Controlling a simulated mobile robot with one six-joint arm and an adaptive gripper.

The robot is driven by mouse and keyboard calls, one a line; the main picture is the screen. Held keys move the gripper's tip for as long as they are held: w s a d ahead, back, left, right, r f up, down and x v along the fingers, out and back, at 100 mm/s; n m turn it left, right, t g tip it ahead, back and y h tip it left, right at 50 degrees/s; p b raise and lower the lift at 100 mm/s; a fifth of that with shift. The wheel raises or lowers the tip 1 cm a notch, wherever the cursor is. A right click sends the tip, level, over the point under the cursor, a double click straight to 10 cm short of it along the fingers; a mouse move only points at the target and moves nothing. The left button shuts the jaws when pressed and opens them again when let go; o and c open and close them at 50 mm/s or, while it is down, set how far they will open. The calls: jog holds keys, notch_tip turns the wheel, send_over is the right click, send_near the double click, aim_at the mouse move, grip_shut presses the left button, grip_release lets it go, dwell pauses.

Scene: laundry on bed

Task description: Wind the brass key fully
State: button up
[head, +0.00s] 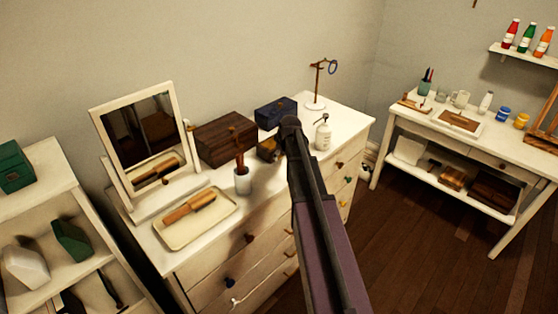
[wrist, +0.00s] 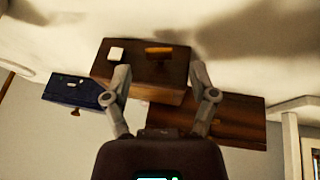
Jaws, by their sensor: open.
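A small brown wooden box (head: 267,149) stands on the white dresser, partly hidden by my arm in the head view. In the wrist view, which appears upside down, the box (wrist: 142,80) fills the middle. A short orange-brown bar, seemingly the brass key (wrist: 158,50), shows on its face beside a small white square (wrist: 116,54). My gripper (wrist: 160,78) is open and empty, its fingers spread either side of the box in the picture. I cannot tell whether they touch it. In the head view my gripper (head: 289,128) is at the box's right.
A blue box (head: 275,112) and a larger brown box (head: 226,140) stand behind. A pump bottle (head: 323,134) and a ring stand (head: 316,103) are to the right. A cup with brushes (head: 242,180), a tray (head: 172,238) and a mirror (head: 100,118) are to the left.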

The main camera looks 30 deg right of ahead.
jog(key=shift+b+x, duration=0.6)
jog(key=shift+x, duration=0.4)
